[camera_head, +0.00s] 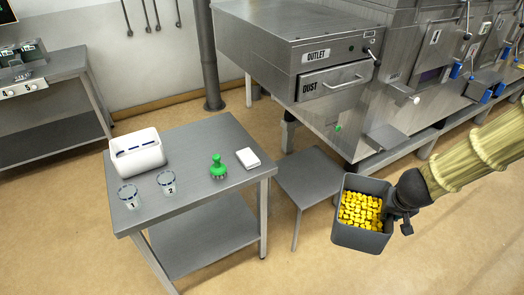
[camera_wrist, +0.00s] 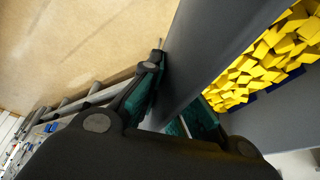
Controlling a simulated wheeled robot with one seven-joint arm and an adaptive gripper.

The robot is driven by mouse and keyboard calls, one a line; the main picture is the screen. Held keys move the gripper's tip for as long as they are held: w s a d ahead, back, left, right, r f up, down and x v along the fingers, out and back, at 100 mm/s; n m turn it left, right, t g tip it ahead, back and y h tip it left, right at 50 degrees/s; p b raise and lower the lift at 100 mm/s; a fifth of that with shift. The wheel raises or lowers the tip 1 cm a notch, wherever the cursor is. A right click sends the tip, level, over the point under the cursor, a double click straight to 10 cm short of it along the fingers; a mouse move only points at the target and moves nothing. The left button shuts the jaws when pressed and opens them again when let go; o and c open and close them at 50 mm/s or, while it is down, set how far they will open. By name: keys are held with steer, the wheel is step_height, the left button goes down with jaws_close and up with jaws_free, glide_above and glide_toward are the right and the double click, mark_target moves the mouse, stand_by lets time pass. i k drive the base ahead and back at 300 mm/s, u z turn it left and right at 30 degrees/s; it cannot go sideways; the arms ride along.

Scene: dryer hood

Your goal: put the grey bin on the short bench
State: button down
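The grey bin (camera_head: 358,240) is full of yellow pieces and hangs in the air at the right of the head view, upright or nearly so. My gripper (camera_head: 400,205) is at the bin's right side. In the wrist view my gripper (camera_wrist: 178,100) has its fingers on both sides of the grey bin's wall (camera_wrist: 225,35), shut on it. The short bench (camera_head: 308,178) is a low grey metal bench just left of the bin and partly behind it. Its top looks bare where it shows; its right end is hidden by the bin.
A taller steel table (camera_head: 215,200) stands left of the bench, bearing a white container (camera_head: 137,152), two numbered cups, a green brush (camera_head: 218,167) and a white block (camera_head: 248,158). The big machine with its dust drawer (camera_head: 335,80) is behind the bench. Floor in front is clear.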

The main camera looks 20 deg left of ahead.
mark_target(211, 139)
steer(key=z, duration=1.55)
steer(key=i, duration=1.5)
steer(key=u, duration=3.7)
